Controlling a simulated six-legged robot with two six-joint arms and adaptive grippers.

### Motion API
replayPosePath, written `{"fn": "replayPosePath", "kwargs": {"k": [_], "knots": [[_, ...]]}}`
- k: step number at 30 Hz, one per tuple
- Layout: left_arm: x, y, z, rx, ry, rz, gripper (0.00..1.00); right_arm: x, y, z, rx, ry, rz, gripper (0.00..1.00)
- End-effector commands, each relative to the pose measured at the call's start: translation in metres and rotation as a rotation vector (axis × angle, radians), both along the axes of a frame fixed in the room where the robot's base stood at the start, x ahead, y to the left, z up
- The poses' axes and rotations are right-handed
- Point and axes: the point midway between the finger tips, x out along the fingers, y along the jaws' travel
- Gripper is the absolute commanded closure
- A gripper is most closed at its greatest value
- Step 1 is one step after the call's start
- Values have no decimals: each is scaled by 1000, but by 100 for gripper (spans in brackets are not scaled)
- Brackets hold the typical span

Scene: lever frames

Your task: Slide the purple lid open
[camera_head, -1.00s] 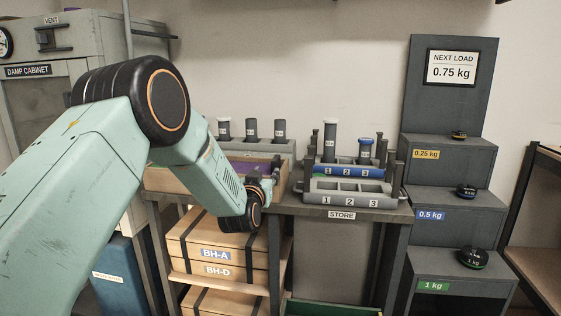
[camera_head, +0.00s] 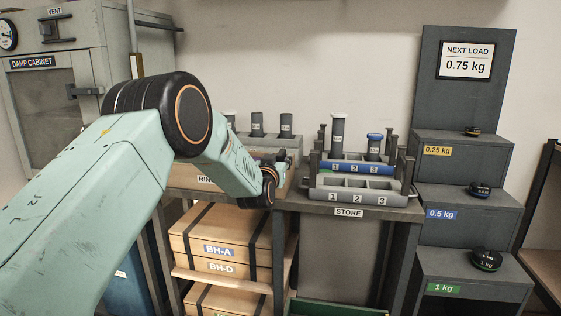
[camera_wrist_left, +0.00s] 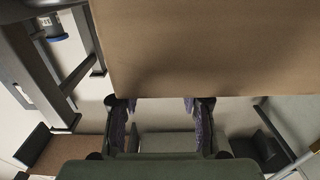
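My left gripper (camera_head: 280,159) is at the right end of the wooden box (camera_head: 290,185), with its wrist and forearm covering much of that box. In the left wrist view the two dark, purplish fingers of the left gripper (camera_wrist_left: 160,108) stand apart with a gap between them, so it is open and nothing shows held. A plain brown panel (camera_wrist_left: 200,45) fills the upper part of that view, close to the fingertips. I cannot make out the purple lid now; in the head view the arm blocks the box top where purple showed earlier. My right gripper is not in view.
Grey racks with dark cylinders (camera_head: 257,124) stand behind the box. Numbered holders (camera_head: 356,199) stand to the right on the STORE bench (camera_head: 300,206). Stepped weight shelves (camera_head: 465,213) are further right, a damp cabinet (camera_head: 45,110) at left, and crates (camera_head: 230,232) below.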

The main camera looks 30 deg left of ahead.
Motion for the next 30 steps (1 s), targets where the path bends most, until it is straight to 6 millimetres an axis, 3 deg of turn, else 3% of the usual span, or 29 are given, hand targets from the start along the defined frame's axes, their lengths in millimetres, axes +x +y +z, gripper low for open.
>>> {"fn": "replayPosePath", "kwargs": {"k": [8,19,30], "knots": [[21,4,-1,0,1,-1,60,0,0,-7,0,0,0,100],[24,5,0,-1,1,0,60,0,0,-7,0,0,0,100],[24,5,0,-1,1,0,91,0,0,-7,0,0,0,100]]}}
